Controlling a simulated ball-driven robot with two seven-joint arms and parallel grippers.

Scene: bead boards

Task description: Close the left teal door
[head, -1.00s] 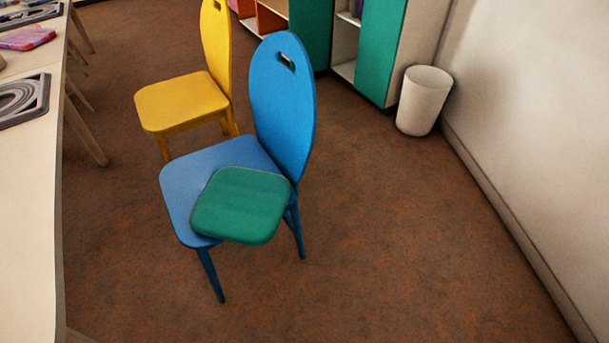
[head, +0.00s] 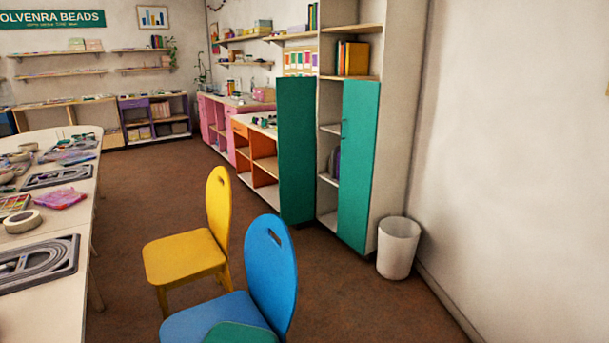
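A tall pale cabinet (head: 330,220) stands against the right-hand wall, with teal doors on its lower part. The left teal door (head: 297,150) stands open, swung out to the left of the cabinet. The left half of the cabinet shows its inner shelves, with dark purple items (head: 334,162) on one of them. The right teal door (head: 358,170) covers the right half and looks shut, with a small dark handle near its left edge. No handle can be made out on the left door. Neither of my grippers is in view.
A blue chair (head: 270,265) with a green cushion (head: 240,334) and a yellow chair (head: 185,255) stand in front. A white bin (head: 398,248) is beside the cabinet. A long table (head: 60,315) runs along the left. Brown floor (head: 340,300) is clear right of the chairs.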

